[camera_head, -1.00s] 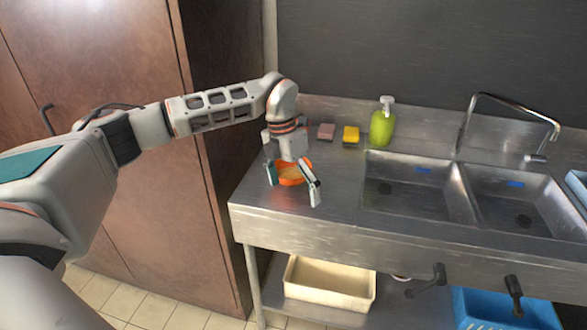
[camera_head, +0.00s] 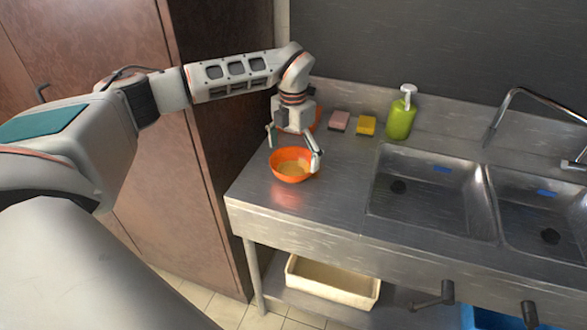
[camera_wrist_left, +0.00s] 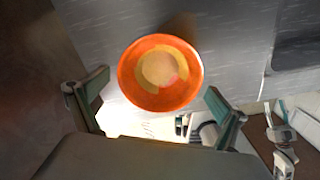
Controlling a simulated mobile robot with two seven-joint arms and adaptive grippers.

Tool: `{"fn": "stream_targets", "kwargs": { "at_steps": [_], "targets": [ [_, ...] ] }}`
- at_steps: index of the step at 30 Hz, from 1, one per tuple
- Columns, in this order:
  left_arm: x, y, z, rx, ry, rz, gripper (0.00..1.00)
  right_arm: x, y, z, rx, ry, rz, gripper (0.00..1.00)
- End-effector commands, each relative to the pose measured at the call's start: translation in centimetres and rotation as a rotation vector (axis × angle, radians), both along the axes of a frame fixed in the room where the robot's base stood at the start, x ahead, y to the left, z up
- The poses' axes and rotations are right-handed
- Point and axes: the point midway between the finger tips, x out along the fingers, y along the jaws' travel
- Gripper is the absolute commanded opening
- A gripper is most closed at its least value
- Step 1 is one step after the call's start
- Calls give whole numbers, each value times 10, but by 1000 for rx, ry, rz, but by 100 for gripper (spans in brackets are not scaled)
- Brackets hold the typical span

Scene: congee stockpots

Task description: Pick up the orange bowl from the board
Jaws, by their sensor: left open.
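The orange bowl (camera_head: 293,171) sits upright on the steel counter, near its left end, with a yellowish inside. No separate board can be made out under it. My left gripper (camera_head: 293,148) is open and empty, pointing down just behind and above the bowl, with its right finger overlapping the bowl's rim in the picture. In the left wrist view the bowl (camera_wrist_left: 160,73) lies beyond the spread fingers (camera_wrist_left: 142,95), mostly between them and toward the top. I cannot tell whether a finger touches it.
A pink sponge (camera_head: 339,121), a yellow sponge (camera_head: 366,125) and a green soap bottle (camera_head: 401,117) stand along the back. A double sink (camera_head: 430,190) is to the right, a tall brown cabinet (camera_head: 150,190) to the left. An orange patch shows behind the gripper, partly hidden.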

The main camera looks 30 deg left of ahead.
Motion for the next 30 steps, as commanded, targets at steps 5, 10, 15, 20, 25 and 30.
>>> {"fn": "stream_targets", "kwargs": {
  "at_steps": [5, 10, 15, 20, 25, 30],
  "targets": [
    [-1, -1, -22, -2, 1, 1, 100, 3, -5, 3, -4, -2, -11, 40],
    [-1, 0, -27, -1, -1, 0, 100, 6, -6, 5, -3, -5, -17, 40],
    [-1, 0, -27, -1, -1, 0, 92, 7, -7, 4, -2, -5, -19, 40],
    [-1, 0, -27, -1, 0, 0, 68, 6, -6, 4, -3, -4, -19, 40],
    [-1, -1, -27, -1, 0, 0, 68, 5, -6, 4, -2, -3, -17, 40],
    [-1, 0, -25, -1, -1, 0, 68, 3, -5, 3, -5, -1, -12, 40]
  ]
}}
